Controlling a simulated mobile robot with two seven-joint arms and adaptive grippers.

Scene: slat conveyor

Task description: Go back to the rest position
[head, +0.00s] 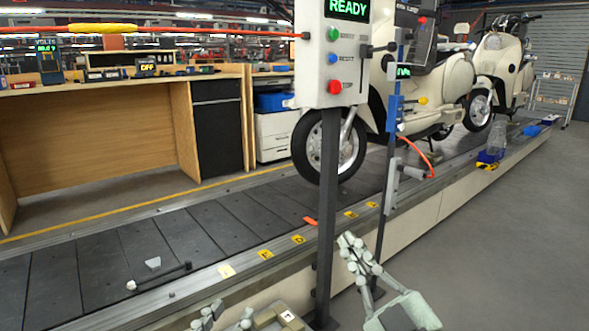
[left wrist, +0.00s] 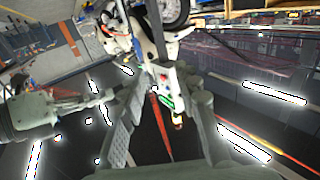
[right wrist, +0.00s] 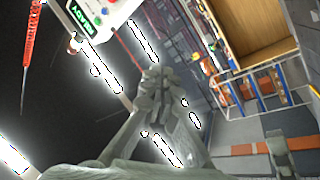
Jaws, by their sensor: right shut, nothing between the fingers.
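My left gripper (head: 231,312) is at the bottom edge of the head view, low in front of the conveyor's near side. Its two fingers stand apart with nothing held between them. The gap between them also shows in the left wrist view (left wrist: 158,80). My right gripper (head: 347,240) is just right of the dark post in the head view, its forearm coming up from the bottom. In the right wrist view its fingers (right wrist: 158,78) meet at the tips and hold nothing.
A control box (head: 333,55) reading READY stands on a dark post (head: 327,220) between my grippers. A second thin stand (head: 385,220) carries tools. The slat conveyor (head: 130,253) runs behind, with cream scooters (head: 455,80) at the back right. Grey floor (head: 500,230) at right is free.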

